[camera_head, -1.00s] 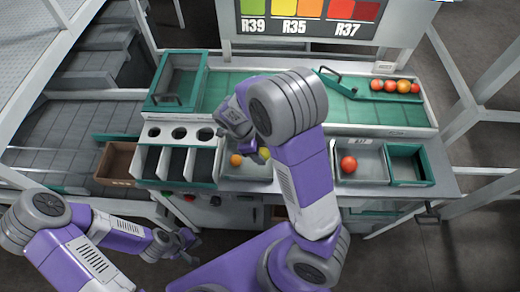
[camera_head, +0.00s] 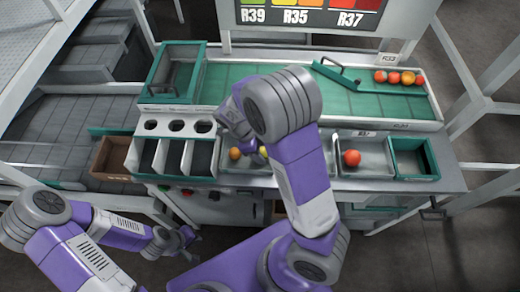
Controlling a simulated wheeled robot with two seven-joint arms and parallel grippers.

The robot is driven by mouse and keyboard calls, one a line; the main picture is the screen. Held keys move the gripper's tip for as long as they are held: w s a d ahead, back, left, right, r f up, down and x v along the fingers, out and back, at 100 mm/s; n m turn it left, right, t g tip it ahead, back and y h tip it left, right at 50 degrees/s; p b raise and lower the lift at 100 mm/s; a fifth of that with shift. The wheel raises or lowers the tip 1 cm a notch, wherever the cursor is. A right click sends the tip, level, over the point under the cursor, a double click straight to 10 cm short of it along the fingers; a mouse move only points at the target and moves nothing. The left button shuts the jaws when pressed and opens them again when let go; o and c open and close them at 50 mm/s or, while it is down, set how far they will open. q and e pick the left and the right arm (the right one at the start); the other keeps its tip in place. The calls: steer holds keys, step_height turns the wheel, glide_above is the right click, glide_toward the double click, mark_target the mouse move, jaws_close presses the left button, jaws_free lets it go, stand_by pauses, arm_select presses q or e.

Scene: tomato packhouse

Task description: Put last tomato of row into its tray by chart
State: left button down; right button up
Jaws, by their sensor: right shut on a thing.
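My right gripper (camera_head: 231,122) is over the front edge of the green belt, above the grey tray (camera_head: 225,169). It is shut on a tomato, which its wrist and arm hide. A red tomato (camera_head: 352,158) lies in another grey tray (camera_head: 376,172) to the right. The chart (camera_head: 308,16) at the top shows colour patches over R39, R35 and R37; its top is cut off. My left gripper (camera_head: 190,241) is low at the left, empty, its fingers apart.
Several red and orange tomatoes (camera_head: 394,77) stand in a row at the back right of the belt (camera_head: 230,85). A green-rimmed box (camera_head: 415,143) at the right looks empty. Slotted bins (camera_head: 176,125) and a brown box (camera_head: 110,160) stand left.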

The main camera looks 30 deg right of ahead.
steer(key=shift+f+b, duration=0.5)
steer(key=shift+f, duration=0.1)
steer(key=o, duration=0.8)
steer(key=c, duration=0.3)
steer(key=shift+r, duration=0.15)
step_height(320, 180, up, 7)
steer(key=p, duration=0.6)
stand_by(0.5)
